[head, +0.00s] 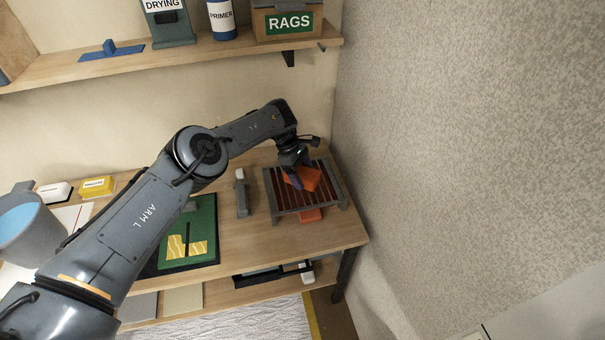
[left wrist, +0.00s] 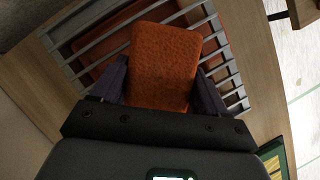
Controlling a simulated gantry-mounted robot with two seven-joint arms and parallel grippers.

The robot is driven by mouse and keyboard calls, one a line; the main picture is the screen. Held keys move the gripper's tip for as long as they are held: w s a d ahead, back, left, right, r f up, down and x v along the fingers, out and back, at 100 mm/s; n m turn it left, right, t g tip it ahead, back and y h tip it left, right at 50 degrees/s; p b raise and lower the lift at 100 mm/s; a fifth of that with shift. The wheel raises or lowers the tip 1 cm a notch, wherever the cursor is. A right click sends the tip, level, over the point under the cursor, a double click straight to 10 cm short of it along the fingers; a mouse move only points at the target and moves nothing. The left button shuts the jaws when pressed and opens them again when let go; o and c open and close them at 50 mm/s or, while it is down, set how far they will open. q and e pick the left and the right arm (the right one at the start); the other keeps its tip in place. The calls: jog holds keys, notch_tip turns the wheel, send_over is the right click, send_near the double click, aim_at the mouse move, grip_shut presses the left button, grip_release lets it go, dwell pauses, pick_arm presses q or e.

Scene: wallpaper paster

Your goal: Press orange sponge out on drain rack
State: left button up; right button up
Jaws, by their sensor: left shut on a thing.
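The orange sponge (head: 311,177) is between the fingers of my left gripper (head: 295,178), which is shut on it. In the left wrist view the sponge (left wrist: 163,62) is a rounded block, gripped at its sides and overlapping the bars. The grey drain rack (head: 333,184) stands at the right end of the workbench. The sponge is over the rack, tilted in the head view; I cannot tell if it touches the bars. An orange-red tray or surface (head: 311,215) shows beneath the bars. My right gripper is not in view.
A grey-handled tool (head: 241,192) lies left of the rack, with a green mat (head: 200,222) beyond it. A yellow box (head: 97,187) and a grey bucket (head: 22,225) are farther left. A wall rises close on the right. A shelf (head: 215,47) hangs above.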

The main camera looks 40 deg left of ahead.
pick_arm(q)
jog(key=shift+f+b, duration=0.3)
jog(key=shift+f, duration=0.2)
dwell(0.3)
jog(key=shift+a+f, duration=0.1)
jog(key=shift+f, duration=0.1)
dwell(1.2)
jog(key=shift+r+p, duration=0.85)
jog(key=shift+p, duration=0.15)
notch_tip(320, 180, up, 6)
jog(key=p, duration=0.5)
jog(key=shift+f, duration=0.15)
